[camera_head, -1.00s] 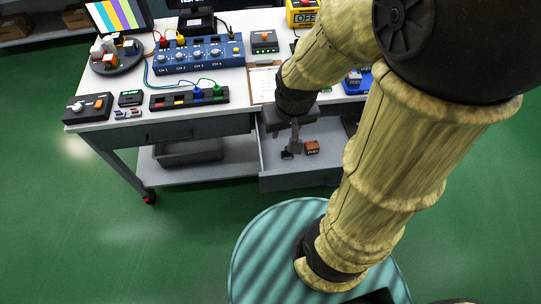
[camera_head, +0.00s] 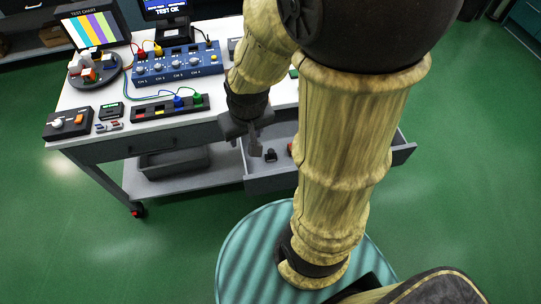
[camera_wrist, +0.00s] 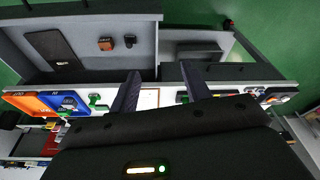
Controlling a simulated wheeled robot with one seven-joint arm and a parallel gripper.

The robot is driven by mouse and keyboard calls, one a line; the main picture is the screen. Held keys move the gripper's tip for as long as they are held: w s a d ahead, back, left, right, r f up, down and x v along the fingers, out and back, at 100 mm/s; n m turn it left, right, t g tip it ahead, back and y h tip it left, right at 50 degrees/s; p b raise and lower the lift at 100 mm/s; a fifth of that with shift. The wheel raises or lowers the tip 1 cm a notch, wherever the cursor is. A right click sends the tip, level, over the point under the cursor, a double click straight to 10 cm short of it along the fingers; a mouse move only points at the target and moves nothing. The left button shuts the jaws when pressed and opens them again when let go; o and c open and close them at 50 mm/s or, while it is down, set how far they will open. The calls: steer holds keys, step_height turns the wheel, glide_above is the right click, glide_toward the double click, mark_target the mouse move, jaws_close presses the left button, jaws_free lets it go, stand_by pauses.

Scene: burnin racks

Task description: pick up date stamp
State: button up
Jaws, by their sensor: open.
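Two small objects lie in the open grey drawer (camera_head: 262,184): a dark one (camera_head: 271,155) and a red-brown one (camera_head: 290,150), partly hidden by my arm in the head view. In the wrist view they lie close together, the brown block (camera_wrist: 105,44) left of the dark piece (camera_wrist: 129,41). I cannot tell for sure which is the date stamp. My gripper (camera_head: 255,146) is just left of them in the head view, near the drawer's left end. In the wrist view its two fingers (camera_wrist: 160,80) are apart with nothing between them.
The white bench top (camera_head: 85,95) holds a blue channel box (camera_head: 178,64), a black socket strip (camera_head: 165,109), a round tray (camera_head: 112,77) and a control box (camera_head: 68,122). A flat dark item (camera_wrist: 50,43) lies in the drawer. A grey bin (camera_head: 175,163) sits on the lower shelf.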

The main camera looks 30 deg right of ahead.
steer(key=w+d+f+m, duration=0.3)
steer(key=w+d+f, duration=0.2)
steer(key=w+f, duration=0.2)
steer(key=m+g+b, duration=0.1)
steer(key=m, duration=0.1)
glide_above(270, 150)
steer(key=s, duration=0.2)
step_height(270, 150, down, 9)
steer(key=shift+w+a+f+h, duration=0.15)
steer(key=shift+w+a+h, duration=0.15)
steer(key=shift+a, duration=0.1)
steer(key=f, duration=0.8)
steer(key=w+f+p, duration=0.1)
steer(key=f, duration=0.3)
steer(key=shift+d, duration=0.35)
steer(key=shift+f, duration=0.1)
